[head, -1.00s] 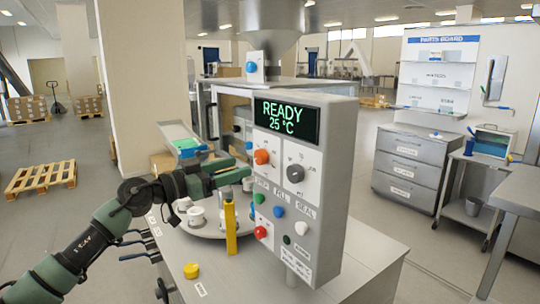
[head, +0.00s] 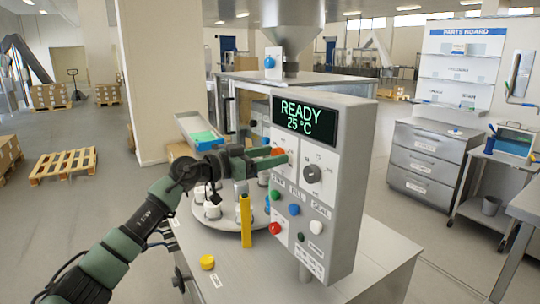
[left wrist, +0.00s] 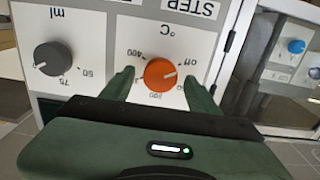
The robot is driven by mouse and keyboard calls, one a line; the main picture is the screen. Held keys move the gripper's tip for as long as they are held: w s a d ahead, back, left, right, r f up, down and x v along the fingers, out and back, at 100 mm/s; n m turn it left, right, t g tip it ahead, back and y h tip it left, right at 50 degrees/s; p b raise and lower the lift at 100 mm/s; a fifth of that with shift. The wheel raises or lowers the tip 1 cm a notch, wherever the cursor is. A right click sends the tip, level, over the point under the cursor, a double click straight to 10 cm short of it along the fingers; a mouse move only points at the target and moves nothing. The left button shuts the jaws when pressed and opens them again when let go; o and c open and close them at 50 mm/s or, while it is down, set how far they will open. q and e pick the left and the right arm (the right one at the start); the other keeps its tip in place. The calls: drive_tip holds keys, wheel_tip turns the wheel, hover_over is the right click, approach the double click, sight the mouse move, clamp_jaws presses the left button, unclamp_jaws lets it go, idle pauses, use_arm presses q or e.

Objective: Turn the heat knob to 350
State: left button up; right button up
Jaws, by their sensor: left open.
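The orange heat knob (head: 279,152) is on the control panel below the display (head: 304,120), which reads READY 25 °C. In the left wrist view the knob (left wrist: 160,74) sits under an upside-down °C label. Its white pointer line points right there, and the scale numbers around it are partly hidden. My left gripper (head: 284,157) is at the panel in front of the knob. In the left wrist view its open fingers (left wrist: 159,84) stand on either side of the knob, with gaps between. My right gripper is not in view.
A grey ml knob (head: 312,174) is right of the heat knob. Coloured buttons (head: 294,210) are below. A yellow post (head: 246,222) and a turntable (head: 228,226) with white cups are under my left arm. A yellow cap (head: 207,262) lies on the bench.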

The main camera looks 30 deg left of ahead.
use_arm(q)
clamp_jaws()
